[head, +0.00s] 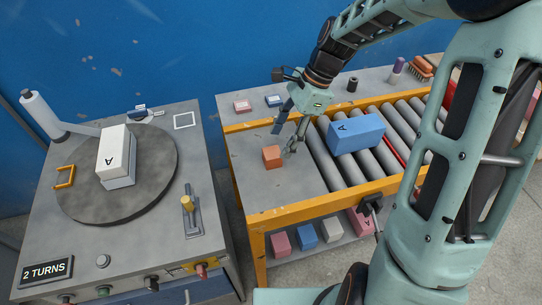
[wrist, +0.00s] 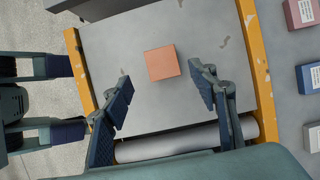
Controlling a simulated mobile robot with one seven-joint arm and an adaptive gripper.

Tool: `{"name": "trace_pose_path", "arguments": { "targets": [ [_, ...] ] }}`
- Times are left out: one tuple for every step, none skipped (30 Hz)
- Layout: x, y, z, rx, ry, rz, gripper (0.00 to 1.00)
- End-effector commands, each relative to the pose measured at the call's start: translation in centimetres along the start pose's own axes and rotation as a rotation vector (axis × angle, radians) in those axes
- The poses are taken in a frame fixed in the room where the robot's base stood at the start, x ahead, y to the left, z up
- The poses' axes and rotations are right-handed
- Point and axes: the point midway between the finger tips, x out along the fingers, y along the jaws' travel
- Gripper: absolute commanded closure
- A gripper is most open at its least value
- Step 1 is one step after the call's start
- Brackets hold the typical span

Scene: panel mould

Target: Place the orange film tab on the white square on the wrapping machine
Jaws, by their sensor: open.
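The orange film tab, a small orange block (head: 272,156), lies on the grey end plate of the roller table. In the wrist view the orange block (wrist: 161,63) shows between and slightly beyond the fingertips. My gripper (head: 285,138) is open and empty above and beside the block; its spread fingers also show in the wrist view (wrist: 161,78). The wrapping machine (head: 205,235) stands at the left. The white square (head: 185,120), an outline, is at its back right corner and looks bare.
A white box marked A (head: 113,160) stands on the machine's round turntable (head: 75,205). A blue box (head: 356,134) lies on the rollers (head: 325,165). Small labelled blocks (head: 242,106) line the table's back edge. A gap separates machine and table.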

Motion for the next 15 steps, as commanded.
{"name": "trace_pose_path", "arguments": {
  "targets": [
    [0.8, 0.1, 0.0, -0.001, -0.001, 0.003, 0.46],
    [1.0, 0.1, 0.0, -0.001, -0.001, 0.002, 0.46],
    [1.3, 0.0, 0.0, -0.001, 0.0, 0.001, 0.46],
    [1.4, 0.0, 0.0, -0.001, 0.0, 0.001, 0.46],
    [1.6, 0.0, 0.0, -0.001, 0.0, 0.001, 0.46],
    [1.9, 0.0, 0.0, -0.001, 0.0, 0.002, 0.46],
    [2.2, 0.0, 0.1, -0.001, -0.001, 0.002, 0.46],
    [2.6, -0.1, 0.1, 0.0, -0.002, 0.002, 0.46],
    [3.2, -0.1, 0.2, -0.001, -0.002, 0.003, 0.46],
    [3.7, -0.2, 0.2, -0.002, -0.002, 0.003, 0.46],
    [4.2, -0.3, 0.2, -0.002, -0.002, 0.003, 0.46],
    [4.8, -0.3, 0.3, -0.001, -0.002, 0.003, 0.46],
    [5.3, -0.3, 0.3, -0.001, -0.002, 0.002, 0.46],
    [5.7, -0.3, 0.3, -0.002, -0.001, 0.002, 0.46],
    [6.1, -0.3, 0.3, -0.002, -0.001, 0.003, 0.46]
  ]
}}
